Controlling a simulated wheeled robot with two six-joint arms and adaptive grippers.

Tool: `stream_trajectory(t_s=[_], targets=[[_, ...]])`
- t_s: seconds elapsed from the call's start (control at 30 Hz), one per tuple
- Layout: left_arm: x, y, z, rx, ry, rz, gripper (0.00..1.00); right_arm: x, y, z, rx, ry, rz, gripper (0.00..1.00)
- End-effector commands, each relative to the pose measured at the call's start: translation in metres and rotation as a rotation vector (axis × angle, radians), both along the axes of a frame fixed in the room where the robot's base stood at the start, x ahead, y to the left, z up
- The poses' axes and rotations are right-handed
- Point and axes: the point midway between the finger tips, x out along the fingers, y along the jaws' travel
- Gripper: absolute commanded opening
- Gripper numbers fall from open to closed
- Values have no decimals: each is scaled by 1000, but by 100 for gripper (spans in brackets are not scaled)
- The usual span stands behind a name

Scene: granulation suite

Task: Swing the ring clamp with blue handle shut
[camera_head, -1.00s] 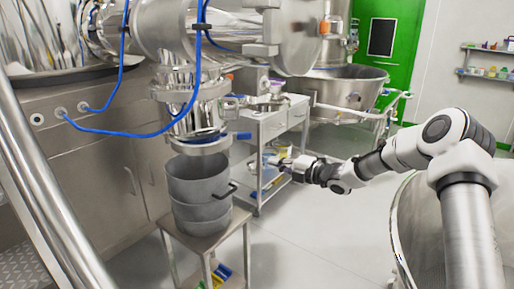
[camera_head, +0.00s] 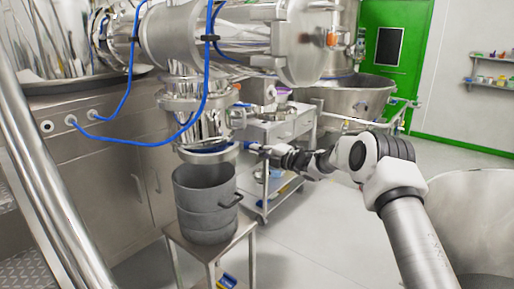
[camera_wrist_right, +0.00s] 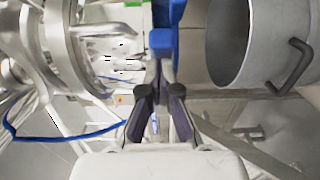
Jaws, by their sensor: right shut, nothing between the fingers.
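The ring clamp (camera_head: 209,153) sits around the lower end of the steel outlet, above the pot. Its blue handle (camera_head: 252,146) points out to the right, and it also shows large in the right wrist view (camera_wrist_right: 161,42). My right gripper (camera_head: 264,150) is at the outer end of this handle. In the right wrist view my right gripper (camera_wrist_right: 158,70) is shut and empty, with its fingertips right at the handle's near end. I cannot tell whether they touch. The clamp's far side is hidden. My left gripper is not in view.
A grey pot (camera_head: 206,200) with a side handle stands on a steel stool (camera_head: 190,252) under the outlet. A blue hose (camera_head: 160,143) loops in front of the outlet. A steel cart (camera_head: 291,130) stands behind my right gripper.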

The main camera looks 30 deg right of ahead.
Motion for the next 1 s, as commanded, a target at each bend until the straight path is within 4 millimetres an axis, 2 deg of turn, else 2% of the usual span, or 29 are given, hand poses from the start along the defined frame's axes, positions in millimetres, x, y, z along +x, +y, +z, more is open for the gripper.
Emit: stream_trajectory(t_s=[0.4,0.7,1.0], targets=[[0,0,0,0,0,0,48,4,-2,-1,-1,1,0,0],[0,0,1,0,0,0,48,31,-17,-1,-3,0,-1,0],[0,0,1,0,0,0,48,35,-19,0,0,1,0,0]])
